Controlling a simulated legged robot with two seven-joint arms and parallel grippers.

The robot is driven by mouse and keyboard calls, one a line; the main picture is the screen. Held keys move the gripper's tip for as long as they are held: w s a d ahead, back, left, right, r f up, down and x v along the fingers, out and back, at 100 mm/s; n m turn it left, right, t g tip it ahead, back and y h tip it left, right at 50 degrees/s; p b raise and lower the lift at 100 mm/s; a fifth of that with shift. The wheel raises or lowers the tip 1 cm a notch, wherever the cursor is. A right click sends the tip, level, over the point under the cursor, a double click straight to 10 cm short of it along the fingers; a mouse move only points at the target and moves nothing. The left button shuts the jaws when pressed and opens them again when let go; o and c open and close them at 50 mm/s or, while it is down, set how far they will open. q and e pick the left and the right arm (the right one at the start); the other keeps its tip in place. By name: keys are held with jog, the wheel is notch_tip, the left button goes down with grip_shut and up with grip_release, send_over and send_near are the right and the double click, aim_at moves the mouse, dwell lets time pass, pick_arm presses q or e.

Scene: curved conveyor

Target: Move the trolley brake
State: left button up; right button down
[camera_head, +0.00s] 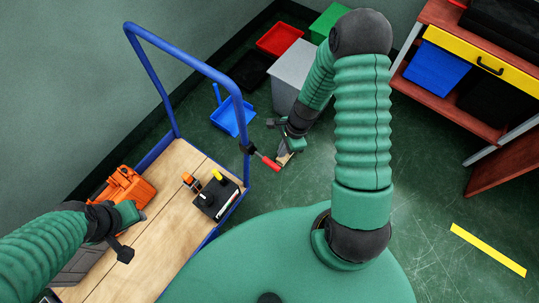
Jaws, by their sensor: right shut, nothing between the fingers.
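The trolley (158,222) has a blue tube frame and a wooden deck, and stands at the left. Its brake (268,161) looks like a red-handled lever on a black clamp, fixed to the right post of the blue frame. The red handle points right and slightly down. My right gripper (284,159) is shut and empty, pointing down just right of the handle's red tip. I cannot tell whether it touches the tip. My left gripper (139,214) is over the trolley deck beside an orange case; its fingers are mostly hidden.
The orange case (124,188) and a black box with small tools (217,198) lie on the deck. A blue dustpan (231,118), grey bin (293,72), red bin (279,38) and green bin (328,22) stand behind. A red workbench (448,108) is at right.

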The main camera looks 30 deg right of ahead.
jog(key=p+v, duration=0.3)
jog(key=v, duration=1.1)
jog(key=shift+d+r+p, duration=0.15)
jog(key=shift+r+p, duration=0.2)
jog(key=shift+p, duration=0.05)
jog(key=shift+s, duration=0.15)
